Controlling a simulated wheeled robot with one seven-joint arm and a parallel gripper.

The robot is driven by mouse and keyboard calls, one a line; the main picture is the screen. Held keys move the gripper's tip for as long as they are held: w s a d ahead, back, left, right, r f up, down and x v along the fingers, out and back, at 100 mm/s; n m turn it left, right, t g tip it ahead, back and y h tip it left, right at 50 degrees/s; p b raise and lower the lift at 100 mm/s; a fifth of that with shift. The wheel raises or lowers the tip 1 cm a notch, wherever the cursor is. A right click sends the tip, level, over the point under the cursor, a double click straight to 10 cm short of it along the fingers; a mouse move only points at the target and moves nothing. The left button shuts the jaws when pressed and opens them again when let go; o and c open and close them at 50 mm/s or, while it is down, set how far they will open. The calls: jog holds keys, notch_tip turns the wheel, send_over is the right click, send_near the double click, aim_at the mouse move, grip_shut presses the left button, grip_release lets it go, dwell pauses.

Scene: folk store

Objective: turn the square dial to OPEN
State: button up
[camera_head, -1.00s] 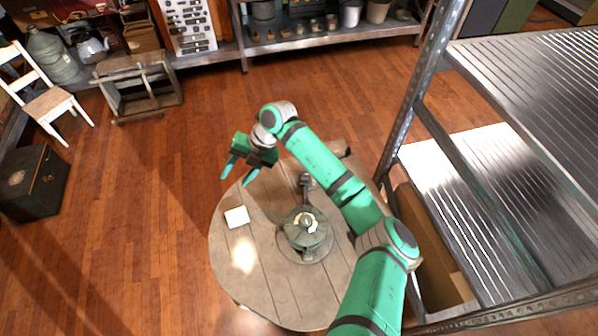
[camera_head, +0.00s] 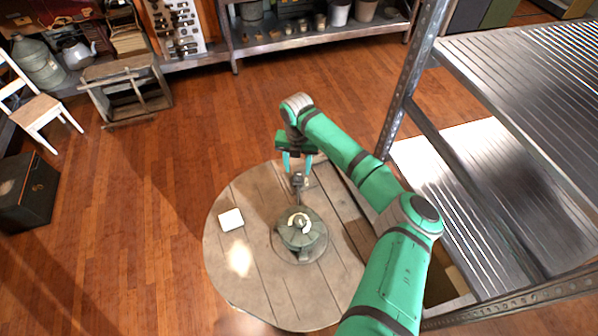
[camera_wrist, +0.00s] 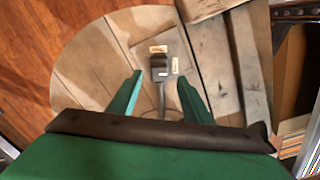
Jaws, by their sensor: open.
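The square dial (camera_head: 298,181) is a small dark block near the far edge of the round wooden table (camera_head: 240,290). In the wrist view the dial (camera_wrist: 159,68) lies between my fingertips as seen from above. A pale label (camera_wrist: 158,48) sits beyond it and another pale label (camera_wrist: 175,65) to its right; their words are too small to read. My gripper (camera_head: 297,164) is open and points down over the dial, with nothing held; whether it touches the dial cannot be told. It also fills the lower wrist view (camera_wrist: 160,78).
A round grey-green device (camera_head: 301,237) stands on the table, with a stem or cable towards the dial. A white square (camera_head: 231,219) lies to the left. A metal shelf rack (camera_head: 475,185) stands close on the right.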

aim_at(297, 175)
jog(key=shift+s+a+f, duration=0.1)
jog(key=shift+a+f, duration=0.05)
jog(key=shift+f, duration=0.45)
jog(key=shift+a+f, duration=0.1)
jog(key=shift+f, duration=0.5)
jog(key=shift+d+f, duration=0.15)
jog(key=shift+f, duration=0.4)
jog(key=c, duration=1.1)
jog(key=shift+o, duration=0.2)
